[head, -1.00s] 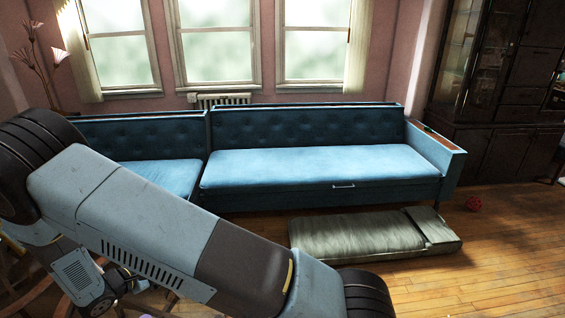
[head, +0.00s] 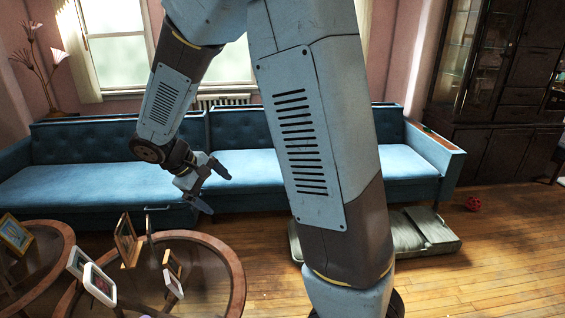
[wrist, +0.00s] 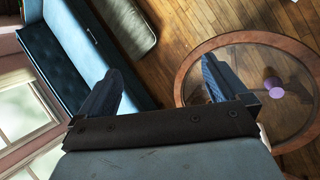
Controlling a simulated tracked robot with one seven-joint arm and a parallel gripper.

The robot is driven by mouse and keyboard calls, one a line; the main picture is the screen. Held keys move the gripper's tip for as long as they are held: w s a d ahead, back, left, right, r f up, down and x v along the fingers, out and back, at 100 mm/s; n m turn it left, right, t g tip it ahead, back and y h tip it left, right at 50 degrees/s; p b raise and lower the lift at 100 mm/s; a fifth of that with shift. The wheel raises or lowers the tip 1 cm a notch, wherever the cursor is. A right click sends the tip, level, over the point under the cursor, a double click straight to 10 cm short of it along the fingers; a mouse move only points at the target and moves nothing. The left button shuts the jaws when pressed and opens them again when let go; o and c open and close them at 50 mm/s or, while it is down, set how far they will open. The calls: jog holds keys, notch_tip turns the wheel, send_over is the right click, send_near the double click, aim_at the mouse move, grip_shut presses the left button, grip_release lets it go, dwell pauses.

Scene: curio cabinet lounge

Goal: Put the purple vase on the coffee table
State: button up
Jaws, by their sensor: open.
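A small purple object (wrist: 272,86), which looks like the vase, shows inside the round rim of a glass-topped wooden table (wrist: 189,66) in the wrist view. I cannot tell whether it stands on the glass or is seen through it. In the head view, round glass-topped tables with wooden rims stand at the lower left; the nearer one (head: 237,272) holds several picture frames. My gripper (head: 214,189) is open and empty, in the air in front of the blue sofa and above the tables. Its two spread fingers also show in the wrist view (wrist: 160,88).
The blue sofa (head: 90,170) runs along the window wall. A green cushion (head: 425,232) lies on the floor before it. A red ball-like object (head: 473,203) lies near the dark cabinet (head: 490,155). The wooden floor at the right front is clear.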

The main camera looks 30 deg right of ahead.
jog(key=s+d+r+m+t+y, duration=0.2)
jog(key=s+d+r+m+y, duration=0.1)
jog(key=s+r, duration=0.4)
jog(key=s+d+r+m+t+y, duration=0.2)
jog(key=s+d+r, duration=0.4)
jog(key=s, duration=0.7)
jog(key=shift+s+d+r+m+t+y, duration=0.2)
jog(key=shift+s+r+m+t+y, duration=0.15)
jog(key=shift+r+m+y, duration=0.7)
jog(key=shift+r+h, duration=0.15)
jog(key=shift+h, duration=0.1)
